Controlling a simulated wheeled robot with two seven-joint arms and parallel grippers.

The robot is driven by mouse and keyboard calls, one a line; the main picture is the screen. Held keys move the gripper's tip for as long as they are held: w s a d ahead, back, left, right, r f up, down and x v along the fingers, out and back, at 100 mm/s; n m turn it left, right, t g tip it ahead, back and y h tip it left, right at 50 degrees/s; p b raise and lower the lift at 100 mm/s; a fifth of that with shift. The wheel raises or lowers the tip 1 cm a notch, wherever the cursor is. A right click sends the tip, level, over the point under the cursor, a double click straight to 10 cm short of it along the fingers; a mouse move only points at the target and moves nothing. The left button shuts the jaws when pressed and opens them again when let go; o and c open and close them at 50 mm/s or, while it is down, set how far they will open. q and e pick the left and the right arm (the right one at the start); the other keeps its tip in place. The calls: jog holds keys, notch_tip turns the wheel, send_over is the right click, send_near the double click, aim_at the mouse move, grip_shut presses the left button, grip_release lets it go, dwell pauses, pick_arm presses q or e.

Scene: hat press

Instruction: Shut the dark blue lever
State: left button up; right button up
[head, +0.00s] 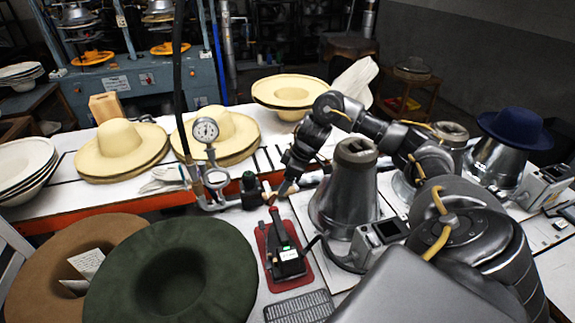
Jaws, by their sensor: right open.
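A metal pipe assembly with a round white-faced gauge (206,130) stands on the near edge of the white bench. A small dark fitting (250,184), its colour hard to tell, is on the pipe to the right of the gauge. I cannot clearly make out a dark blue lever; it may be this fitting or be hidden at my gripper. My right gripper (280,190) reaches in from the right, open, with its fingertips beside the brass-coloured part of the pipe. Whether it touches is too small to tell. My left gripper is not in view.
A black device on a red pad (285,258) lies just below the right gripper. A grey metal cone (346,195) stands close to its right. Green (172,275) and brown (60,258) hats are in front at left. Pale straw hats (121,150) sit behind.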

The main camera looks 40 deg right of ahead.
jog(key=shift+s+a+r, duration=0.3)
jog(key=shift+s+a, duration=0.15)
jog(key=shift+s, duration=0.1)
jog(key=shift+s+a+r, duration=0.3)
jog(key=shift+s+a, duration=0.15)
jog(key=shift+s, duration=0.05)
